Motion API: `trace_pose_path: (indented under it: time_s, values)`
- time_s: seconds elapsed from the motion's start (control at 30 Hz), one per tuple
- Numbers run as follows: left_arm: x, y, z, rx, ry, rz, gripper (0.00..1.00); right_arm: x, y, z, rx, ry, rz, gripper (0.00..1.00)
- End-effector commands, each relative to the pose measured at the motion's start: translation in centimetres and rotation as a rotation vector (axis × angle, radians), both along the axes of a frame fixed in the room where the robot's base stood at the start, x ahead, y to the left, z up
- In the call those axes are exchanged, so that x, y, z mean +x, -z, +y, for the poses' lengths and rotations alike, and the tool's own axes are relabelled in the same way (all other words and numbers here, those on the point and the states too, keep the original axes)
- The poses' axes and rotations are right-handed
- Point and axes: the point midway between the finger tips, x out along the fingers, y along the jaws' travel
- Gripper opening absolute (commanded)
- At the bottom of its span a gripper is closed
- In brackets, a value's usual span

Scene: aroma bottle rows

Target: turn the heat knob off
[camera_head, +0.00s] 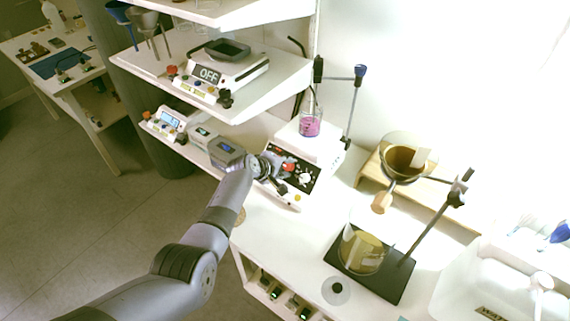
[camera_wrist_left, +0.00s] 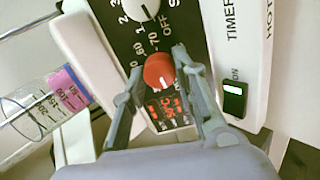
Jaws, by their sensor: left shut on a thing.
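The hotplate (camera_head: 316,150) stands on the white bench, its dark control panel facing me. In the left wrist view its red knob (camera_wrist_left: 159,71) lies between my left fingers, beside printed marks 60, 70 and OFF. A white pointer line shows on the knob's lower part. My left gripper (camera_head: 274,167) is at the panel, shut on the red knob. A white knob (camera_wrist_left: 140,9) with number marks is above it in that view. A red-lit display (camera_wrist_left: 168,107) is partly hidden by the fingers. My right gripper is not in view.
A beaker of pink liquid (camera_head: 310,126) stands on the hotplate, near a stand rod (camera_head: 354,105). Shelves with a scale (camera_head: 222,73) are to the left. At right are a funnel (camera_head: 404,157) and a beaker on a black stand base (camera_head: 383,277).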

Motion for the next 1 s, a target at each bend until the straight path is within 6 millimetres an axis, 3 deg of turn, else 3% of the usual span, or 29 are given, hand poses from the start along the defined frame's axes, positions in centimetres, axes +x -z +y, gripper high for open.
trace_pose_path:
  time_s: [0.77,0.8,1.0]
  values:
    - [-0.05,0.15,0.11,-0.062,-0.065,0.048,0.0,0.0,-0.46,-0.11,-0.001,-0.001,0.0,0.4]
    - [-0.05,0.14,0.11,-0.062,-0.065,0.048,0.29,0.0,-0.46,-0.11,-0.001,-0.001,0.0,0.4]
    - [-0.03,0.1,0.1,-0.062,-0.065,0.047,0.42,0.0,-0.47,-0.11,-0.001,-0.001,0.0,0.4]
